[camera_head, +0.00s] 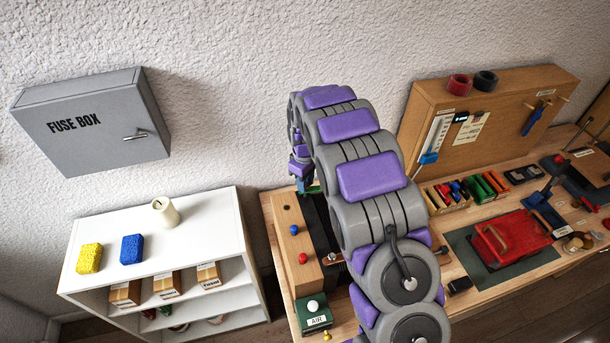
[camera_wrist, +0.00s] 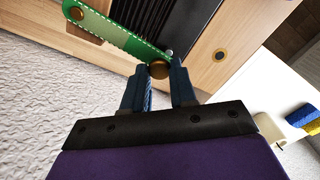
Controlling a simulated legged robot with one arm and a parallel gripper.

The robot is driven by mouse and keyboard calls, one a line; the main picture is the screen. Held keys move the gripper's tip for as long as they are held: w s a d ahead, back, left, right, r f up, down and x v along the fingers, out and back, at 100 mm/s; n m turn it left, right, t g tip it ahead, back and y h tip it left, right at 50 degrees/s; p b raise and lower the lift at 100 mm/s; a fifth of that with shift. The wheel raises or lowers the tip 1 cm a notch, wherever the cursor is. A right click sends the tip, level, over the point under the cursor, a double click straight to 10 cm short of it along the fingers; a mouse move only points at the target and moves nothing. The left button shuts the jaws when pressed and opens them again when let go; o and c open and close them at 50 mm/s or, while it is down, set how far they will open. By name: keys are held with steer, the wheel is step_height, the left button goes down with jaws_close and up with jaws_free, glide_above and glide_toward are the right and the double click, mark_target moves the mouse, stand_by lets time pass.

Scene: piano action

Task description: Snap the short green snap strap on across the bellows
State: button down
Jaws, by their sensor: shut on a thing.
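The short green snap strap (camera_wrist: 118,36) has pale stitching and a round snap near its left end in the wrist view. My gripper (camera_wrist: 158,72) is shut on its right end, where a brown round knob shows between the blue fingertips. The black pleated bellows (camera_wrist: 176,22) lies behind the strap, between two light wooden panels. I cannot tell whether the strap touches the wood. In the head view, my arm hides most of the bellows (camera_head: 322,240).
The wooden block (camera_head: 290,216) with red and blue knobs stands on the workbench (camera_head: 528,270). A green box (camera_head: 313,315) labelled AIR is in front. A white shelf (camera_head: 205,225) with sponges stands left.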

steer(key=shift+s+d+n, duration=0.1)
steer(key=shift+s+n, duration=0.6)
steer(key=shift+n, duration=0.1)
steer(key=c, duration=0.9)
jaws_free()
steer(key=shift+r, duration=0.1)
step_height(320, 180, up, 17)
